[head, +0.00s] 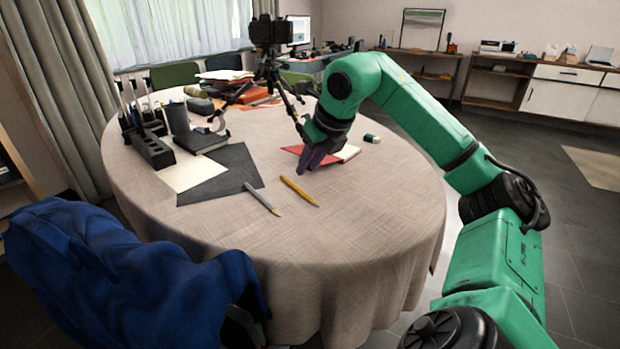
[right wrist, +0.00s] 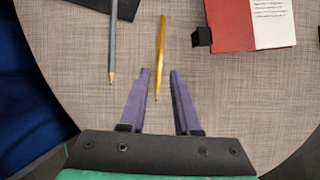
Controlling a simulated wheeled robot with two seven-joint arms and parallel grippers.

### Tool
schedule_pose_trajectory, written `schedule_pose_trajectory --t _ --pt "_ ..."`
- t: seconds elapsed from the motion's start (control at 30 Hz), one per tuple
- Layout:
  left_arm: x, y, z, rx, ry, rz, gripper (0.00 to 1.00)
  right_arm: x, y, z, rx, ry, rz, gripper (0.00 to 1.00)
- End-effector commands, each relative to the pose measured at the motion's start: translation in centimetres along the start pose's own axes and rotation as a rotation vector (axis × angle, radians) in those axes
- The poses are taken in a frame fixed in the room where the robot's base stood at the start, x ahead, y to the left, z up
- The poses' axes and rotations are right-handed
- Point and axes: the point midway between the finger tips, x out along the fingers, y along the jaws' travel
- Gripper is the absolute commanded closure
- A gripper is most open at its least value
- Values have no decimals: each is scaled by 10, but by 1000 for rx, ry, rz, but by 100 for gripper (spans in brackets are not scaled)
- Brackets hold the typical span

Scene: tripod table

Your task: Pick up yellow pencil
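The yellow pencil (head: 299,191) lies on the beige tablecloth, near the middle of the round table. In the right wrist view the yellow pencil (right wrist: 161,45) points down the picture, and its tip shows between the two purple fingers. My right gripper (head: 314,160) is over the table, just beyond the pencil in the head view. In the right wrist view the right gripper (right wrist: 160,72) is open, with nothing held. It seems to be above the pencil and apart from it. My left gripper is not in view.
A grey pencil (head: 262,199) lies left of the yellow one. A red open book (head: 346,152) is partly behind my gripper. A dark sheet (head: 232,172), a tripod (head: 282,85) and a black pen holder (head: 150,149) stand or lie farther left. The front tablecloth (head: 340,235) is clear.

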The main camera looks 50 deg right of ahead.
Motion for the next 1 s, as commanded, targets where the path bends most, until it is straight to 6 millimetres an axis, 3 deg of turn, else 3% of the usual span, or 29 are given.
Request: schedule_pose_trajectory --t 0.43,0.7,1.0 --pt "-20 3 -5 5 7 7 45 48 1 0 0 3 2 69" --pt "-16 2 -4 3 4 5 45 77 0 1 0 3 1 69" --pt "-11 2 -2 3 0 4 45 86 0 1 0 1 0 69"
